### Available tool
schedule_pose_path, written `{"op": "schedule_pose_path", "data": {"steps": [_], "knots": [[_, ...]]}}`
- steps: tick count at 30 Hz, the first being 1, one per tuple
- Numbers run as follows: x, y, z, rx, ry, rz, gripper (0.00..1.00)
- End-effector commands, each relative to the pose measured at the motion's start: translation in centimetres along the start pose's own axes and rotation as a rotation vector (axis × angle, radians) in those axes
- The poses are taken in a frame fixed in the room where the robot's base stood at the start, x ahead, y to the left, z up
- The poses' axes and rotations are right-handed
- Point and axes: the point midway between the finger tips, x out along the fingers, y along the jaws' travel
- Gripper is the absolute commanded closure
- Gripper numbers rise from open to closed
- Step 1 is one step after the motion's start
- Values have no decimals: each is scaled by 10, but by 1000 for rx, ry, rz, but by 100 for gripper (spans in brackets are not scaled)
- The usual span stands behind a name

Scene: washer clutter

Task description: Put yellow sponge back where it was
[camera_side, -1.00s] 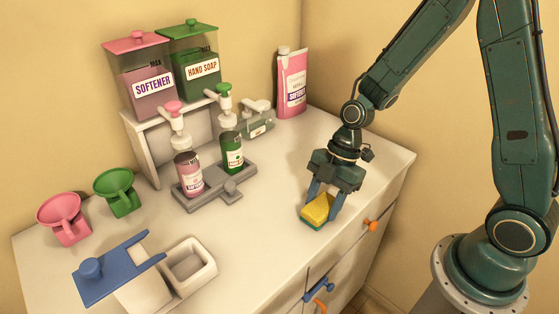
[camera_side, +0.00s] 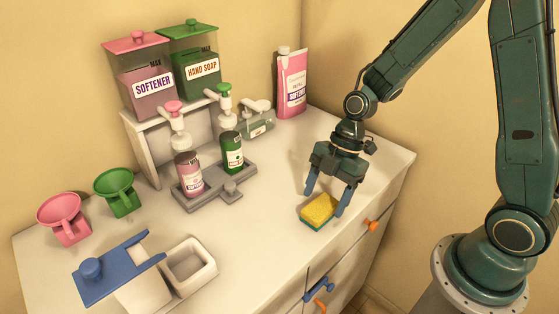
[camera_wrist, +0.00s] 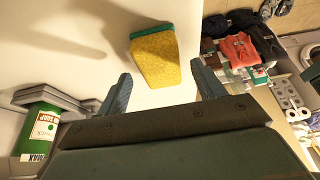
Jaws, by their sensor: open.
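The yellow sponge (camera_side: 318,208) has a green underside and lies on the white cabinet top near its front edge. It also shows in the wrist view (camera_wrist: 154,59), ahead of the fingertips. My gripper (camera_side: 326,200) is open, with its blue fingers spread apart just above and behind the sponge. In the wrist view the two fingers of my gripper (camera_wrist: 163,90) are wide apart and nothing is held between them.
A grey stand (camera_side: 216,187) with pink and green pump bottles is left of the sponge. A white box (camera_side: 190,264) with a blue lid (camera_side: 118,268) is at front left. A pink pouch (camera_side: 292,84) stands at the back. The counter around the sponge is clear.

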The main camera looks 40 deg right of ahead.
Motion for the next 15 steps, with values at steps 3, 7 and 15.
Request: {"op": "schedule_pose_path", "data": {"steps": [3, 7, 15], "knots": [[-16, 0, 0, 1, -1, 4, 32], [-36, 1, 1, 1, -2, 6, 32], [-78, 0, 1, 1, -2, 4, 32]]}}
